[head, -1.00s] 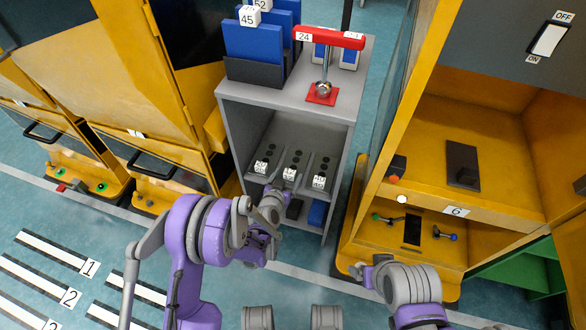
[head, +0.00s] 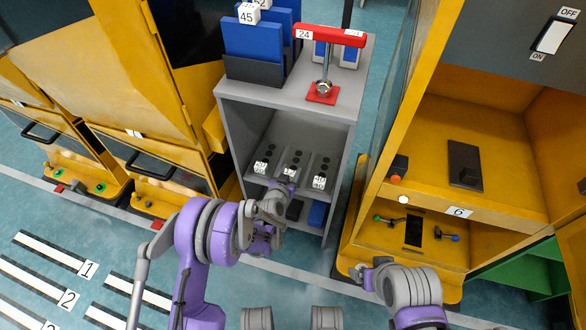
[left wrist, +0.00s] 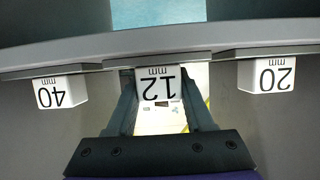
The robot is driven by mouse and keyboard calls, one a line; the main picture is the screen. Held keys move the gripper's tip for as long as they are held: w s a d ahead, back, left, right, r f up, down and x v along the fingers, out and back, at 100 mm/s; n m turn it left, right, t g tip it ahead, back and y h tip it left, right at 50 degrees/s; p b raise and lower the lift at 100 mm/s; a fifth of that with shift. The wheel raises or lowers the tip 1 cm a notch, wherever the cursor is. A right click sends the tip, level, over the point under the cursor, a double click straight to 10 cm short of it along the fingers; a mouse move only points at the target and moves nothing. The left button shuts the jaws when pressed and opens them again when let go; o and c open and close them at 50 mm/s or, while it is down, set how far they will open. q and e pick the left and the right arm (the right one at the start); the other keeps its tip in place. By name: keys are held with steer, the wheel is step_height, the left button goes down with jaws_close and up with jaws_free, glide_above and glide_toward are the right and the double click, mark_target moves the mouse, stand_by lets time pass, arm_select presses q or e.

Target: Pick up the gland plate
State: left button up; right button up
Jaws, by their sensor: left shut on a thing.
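Three grey plates with dark holes lie side by side on the inner shelf of the grey cabinet, each with a white tag at its front. The middle gland plate (head: 296,157) has a tag that reads 12 mm (left wrist: 158,84) in the left wrist view. My left gripper (head: 287,187) is at the front of this plate. In the left wrist view its fingers (left wrist: 160,101) stand on both sides of the 12 mm tag, shut on the plate's front end. The fingertips are partly hidden. My right gripper (head: 370,273) is low, in front of the yellow cabinet, its fingers unclear.
The neighbouring tags read 40 mm (left wrist: 61,92) and 20 mm (left wrist: 267,76), close on either side. The grey cabinet (head: 229,140) has side walls and a top bearing a red-handled tool (head: 330,36) and blue panels (head: 252,41). A yellow cabinet (head: 405,150) stands to the right.

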arm_select(q)
jaws_close()
steer(key=shift+r, duration=0.1)
